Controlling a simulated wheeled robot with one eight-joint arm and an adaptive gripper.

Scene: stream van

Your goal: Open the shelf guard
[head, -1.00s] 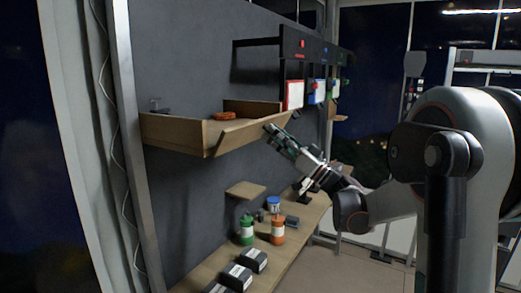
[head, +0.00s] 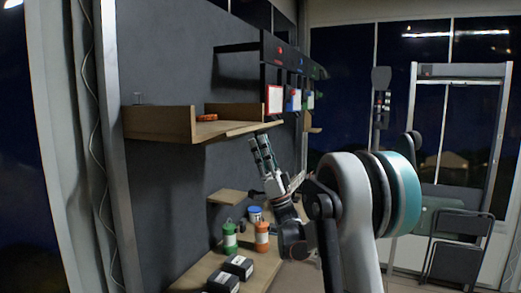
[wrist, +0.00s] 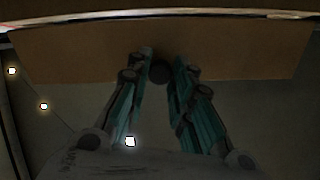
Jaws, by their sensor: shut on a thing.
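The wooden shelf guard (head: 243,129) is the front board of the right part of the wall shelf, folded outward and close to flat at the shelf's front edge. In the wrist view the guard (wrist: 90,50) is a brown panel across the top, with a dark round knob (wrist: 160,72) on it. My gripper (head: 262,140) reaches up from below to the guard's outer side. In the wrist view my gripper (wrist: 159,68) has its teal fingers on either side of the knob, closed on it. The fingertips partly hide the knob's sides.
The shelf's left part (head: 158,121) has an upright front board. An orange object (head: 207,117) lies on the shelf. Below, a bench holds a green bottle (head: 230,238), an orange bottle (head: 262,237) and dark boxes (head: 238,267). Signs (head: 275,99) hang at right.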

